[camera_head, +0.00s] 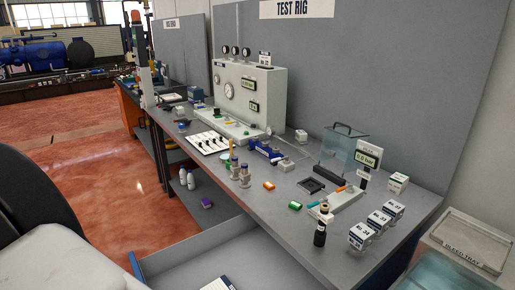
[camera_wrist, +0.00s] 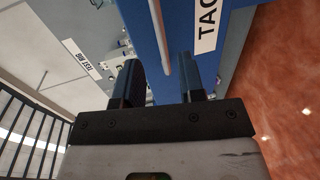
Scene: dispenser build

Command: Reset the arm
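My gripper (camera_wrist: 158,66) shows in the wrist view with its two dark fingers apart. Nothing is held between them. A blue panel (camera_wrist: 232,45) with a white label starting "TAC" lies beyond the fingers, and I cannot tell its distance. In the head view the fingers are not seen; a white and dark part of my arm fills the lower left corner. The grey bench (camera_head: 258,222) stands to the right of it.
An open drawer (camera_head: 190,252) with a blue edge juts out below the bench front. The bench carries a gauge panel (camera_head: 270,95), a clear box (camera_head: 343,147), several labelled blocks and small bottles. A bleed tray (camera_head: 468,240) stands at right. Red floor (camera_head: 90,190) is open at left.

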